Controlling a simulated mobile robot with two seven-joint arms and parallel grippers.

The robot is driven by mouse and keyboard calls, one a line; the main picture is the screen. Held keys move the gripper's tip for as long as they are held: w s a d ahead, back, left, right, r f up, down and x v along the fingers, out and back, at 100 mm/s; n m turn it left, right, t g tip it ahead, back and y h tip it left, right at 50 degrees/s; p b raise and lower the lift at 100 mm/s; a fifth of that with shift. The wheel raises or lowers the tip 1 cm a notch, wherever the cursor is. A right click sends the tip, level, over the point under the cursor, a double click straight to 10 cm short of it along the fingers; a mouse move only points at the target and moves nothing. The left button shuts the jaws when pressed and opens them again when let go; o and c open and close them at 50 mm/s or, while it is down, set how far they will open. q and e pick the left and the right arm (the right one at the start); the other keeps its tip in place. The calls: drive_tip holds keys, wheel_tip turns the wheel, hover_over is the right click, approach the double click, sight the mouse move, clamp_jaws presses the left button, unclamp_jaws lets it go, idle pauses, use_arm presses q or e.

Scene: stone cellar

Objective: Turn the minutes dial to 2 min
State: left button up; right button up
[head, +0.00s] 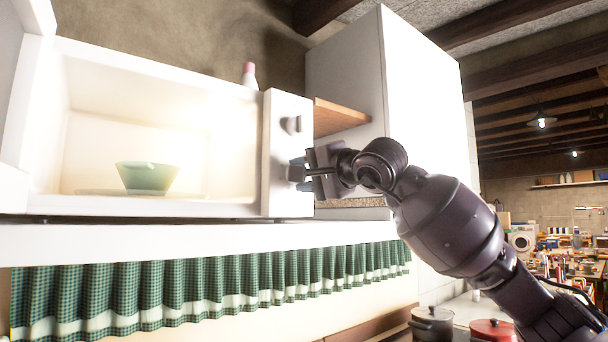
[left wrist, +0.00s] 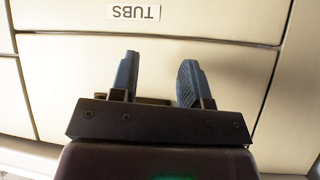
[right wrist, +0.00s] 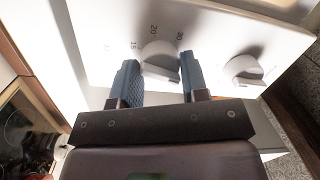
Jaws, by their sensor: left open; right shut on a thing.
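The minutes dial (right wrist: 160,52) is a round white knob on the front panel of the microwave (head: 281,95), with the numbers 15, 20 and 30 printed around it. My right gripper (right wrist: 159,62) is shut on this dial, one finger on each side. The pointer's exact setting is hidden. In the head view my right gripper (head: 297,172) is at the lower part of the panel and covers most of the dial. A second knob (head: 291,124) sits above it; it also shows in the right wrist view (right wrist: 243,70). My left gripper (left wrist: 158,75) is open and empty before drawers.
The microwave stands open with a green bowl (head: 146,177) inside. A white bottle with a pink cap (head: 249,76) stands behind it. A wooden shelf (head: 340,115) and tall white cabinet (head: 430,90) are at right. A drawer labelled TUBS (left wrist: 133,12) faces my left gripper.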

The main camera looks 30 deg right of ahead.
drive_tip(key=m, duration=0.5)
drive_tip(key=shift+a+f+m+t+h, duration=0.1)
drive_tip(key=shift+f+m+t+h, duration=0.1)
drive_tip(key=shift+m+t+h, duration=0.15)
drive_tip(key=shift+m+b, duration=0.3)
drive_tip(key=shift+m, duration=0.55)
drive_tip(key=o, duration=0.9)
drive_tip(key=shift+r, duration=0.1)
drive_tip(key=v, duration=1)
drive_tip(key=shift+s, duration=0.4)
